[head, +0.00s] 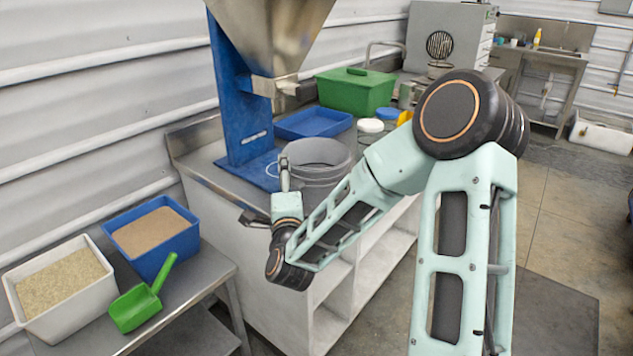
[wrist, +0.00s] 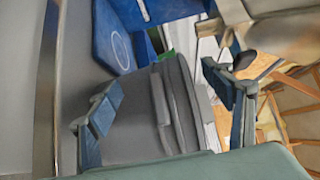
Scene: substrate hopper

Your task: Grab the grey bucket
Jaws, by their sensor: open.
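The grey bucket (head: 322,178) stands upright on the metal counter, in front of the blue stand of the hopper. My arm hides part of its right and lower side in the head view. My gripper (head: 285,168) is at the bucket's near left side, with a finger overlapping its edge in the picture. In the wrist view, the bucket's ridged grey wall (wrist: 178,105) appears sideways, beyond and between the fingers. There my gripper (wrist: 163,92) is open, with the fingers spread apart. I cannot tell whether a finger touches the bucket.
The steel hopper (head: 270,30) on its blue stand (head: 234,105) rises behind the bucket. A blue tray (head: 313,122), green box (head: 355,92) and white-lidded tub (head: 370,126) are behind it. At left, a lower table holds a white bin (head: 60,285), blue bin (head: 155,238) and green scoop (head: 140,300).

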